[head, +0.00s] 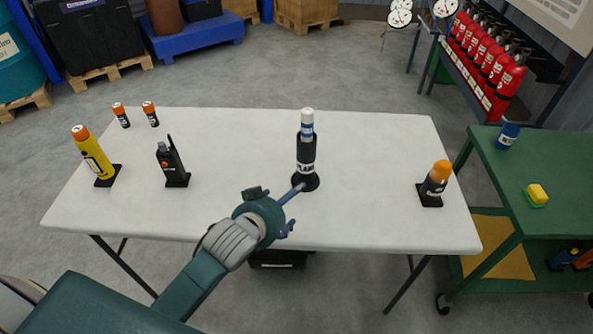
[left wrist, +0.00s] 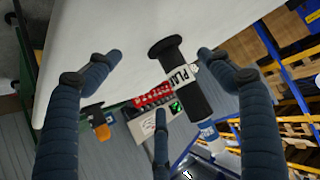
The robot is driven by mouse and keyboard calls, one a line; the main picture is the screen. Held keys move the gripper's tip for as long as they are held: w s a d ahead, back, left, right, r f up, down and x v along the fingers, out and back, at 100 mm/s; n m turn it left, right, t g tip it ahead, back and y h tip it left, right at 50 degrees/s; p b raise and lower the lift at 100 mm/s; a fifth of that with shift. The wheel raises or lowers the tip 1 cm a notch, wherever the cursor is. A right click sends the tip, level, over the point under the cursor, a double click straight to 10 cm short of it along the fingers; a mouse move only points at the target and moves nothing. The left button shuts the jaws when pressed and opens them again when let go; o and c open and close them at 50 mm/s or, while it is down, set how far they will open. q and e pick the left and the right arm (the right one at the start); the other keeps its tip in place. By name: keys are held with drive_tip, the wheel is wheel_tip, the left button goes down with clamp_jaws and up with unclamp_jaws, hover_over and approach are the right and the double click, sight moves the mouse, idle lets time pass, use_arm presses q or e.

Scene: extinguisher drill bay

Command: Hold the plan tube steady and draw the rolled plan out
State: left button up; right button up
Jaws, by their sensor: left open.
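The black plan tube (head: 306,150) stands upright on its round base near the middle of the white table, with a white label. The rolled plan (head: 307,122), white with blue bands, sticks out of its top. My left gripper (head: 293,205) is open at the table's front side, just in front of the tube's base. In the left wrist view the tube (left wrist: 187,92) shows between the spread fingers (left wrist: 158,72), nearer the right-hand one; I cannot tell whether any finger touches it. My right gripper is not in view.
On the white table (head: 240,140) stand a yellow bottle (head: 92,153), a black radio (head: 171,162), two small orange-capped bottles (head: 121,115) and a dark orange-topped bottle (head: 434,185). A green cart (head: 562,160) is at right. The table is clear on both sides of the tube.

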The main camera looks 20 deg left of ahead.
sight(306, 160)
use_arm(q)
drive_tip(key=w+r+t, duration=0.3)
drive_tip(key=w+r, duration=0.2)
drive_tip(key=w, duration=0.2)
drive_tip(key=shift+g+h, duration=0.3)
drive_tip(key=shift+h, duration=0.1)
drive_tip(key=x, duration=1)
drive_tip(key=shift+d, duration=0.25)
drive_tip(key=shift+c, duration=0.5)
drive_tip(key=c, duration=1.5)
